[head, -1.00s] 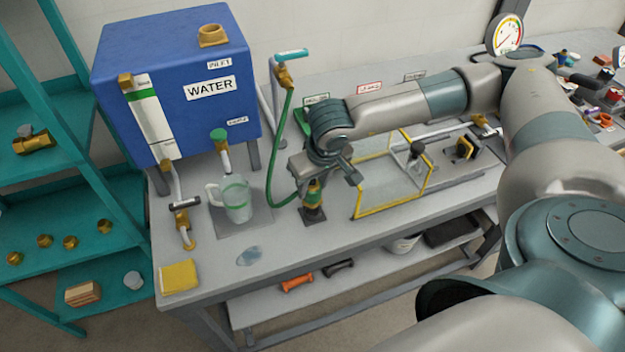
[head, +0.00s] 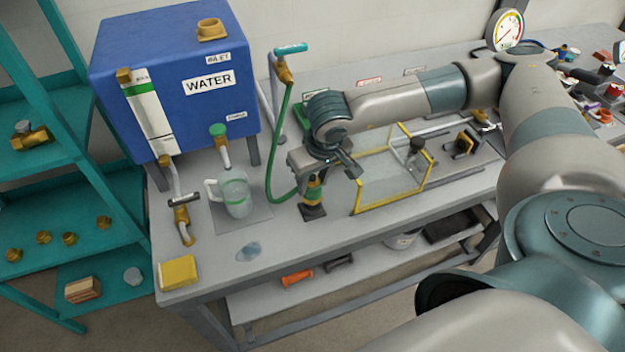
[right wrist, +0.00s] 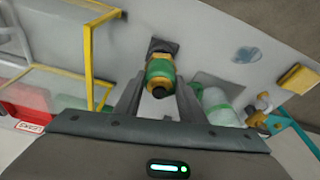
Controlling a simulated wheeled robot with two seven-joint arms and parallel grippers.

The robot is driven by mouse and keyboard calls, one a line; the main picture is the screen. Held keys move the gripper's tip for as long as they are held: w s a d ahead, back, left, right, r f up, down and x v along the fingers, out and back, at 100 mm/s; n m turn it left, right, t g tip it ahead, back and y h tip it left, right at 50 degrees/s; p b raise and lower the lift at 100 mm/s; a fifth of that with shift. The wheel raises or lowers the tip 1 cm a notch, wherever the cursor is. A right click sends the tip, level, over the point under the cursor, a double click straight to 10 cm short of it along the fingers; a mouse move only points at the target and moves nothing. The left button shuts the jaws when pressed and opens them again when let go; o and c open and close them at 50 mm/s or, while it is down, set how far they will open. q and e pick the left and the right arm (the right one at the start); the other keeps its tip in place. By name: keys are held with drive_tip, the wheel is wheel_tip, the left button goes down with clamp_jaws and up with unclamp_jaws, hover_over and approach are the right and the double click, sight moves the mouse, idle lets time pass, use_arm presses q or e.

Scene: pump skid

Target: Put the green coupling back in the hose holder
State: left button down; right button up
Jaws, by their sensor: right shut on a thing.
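My left gripper is not in view.
A green hose (head: 273,170) hangs in a loop from a stand and passes behind my right gripper. A clear guard with yellow edges (head: 391,177) stands close to its right. A jug (head: 236,197) stands to the left. The bench front is mostly clear.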

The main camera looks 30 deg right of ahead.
drive_tip(key=shift+w+b, duration=0.15)
drive_tip(key=shift+b, duration=0.3)
idle(0.5)
drive_tip(key=shift+s+b+x, duration=0.2)
drive_tip(key=shift+b+x, duration=0.65)
drive_tip(key=shift+b, duration=0.25)
drive_tip(key=shift+s+b+x, duration=0.2)
drive_tip(key=shift+b+x, duration=0.65)
drive_tip(key=shift+b, duration=0.2)
idle(0.6)
drive_tip(key=shift+f, duration=0.1)
drive_tip(key=o, duration=1.2)
drive_tip(key=shift+o, duration=0.2)
